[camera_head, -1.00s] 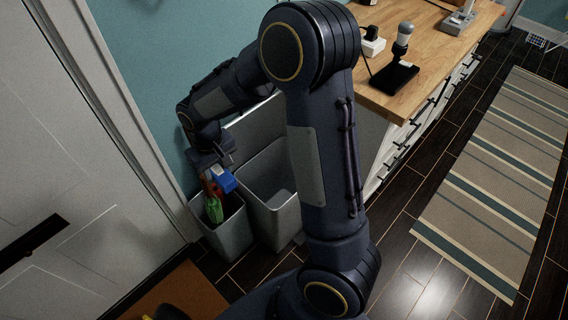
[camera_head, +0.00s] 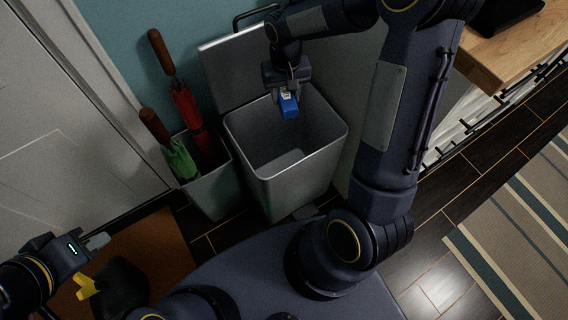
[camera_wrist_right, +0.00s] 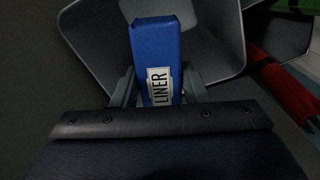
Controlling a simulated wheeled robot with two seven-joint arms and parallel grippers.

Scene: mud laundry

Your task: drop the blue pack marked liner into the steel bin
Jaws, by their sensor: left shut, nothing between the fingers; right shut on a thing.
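The blue pack (camera_head: 289,105) hangs from my right gripper (camera_head: 290,88), which is shut on its upper end. In the right wrist view the pack (camera_wrist_right: 155,45) shows a white label reading LINER, between the two fingers (camera_wrist_right: 152,88). The steel bin (camera_head: 300,182) stands open with its lid (camera_head: 228,75) raised at the back. In the head view the pack is over the bin's mouth, toward the back rim; its exact height above the rim is hard to tell. My left gripper (camera_head: 98,241) is at the lower left, far from the bin, shut and empty.
A smaller grey holder (camera_head: 212,192) with a red umbrella (camera_head: 186,105) and a green umbrella (camera_head: 181,160) stands just left of the bin. A wooden counter (camera_head: 490,62) is at the right. A striped rug (camera_head: 515,235) lies on the dark floor.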

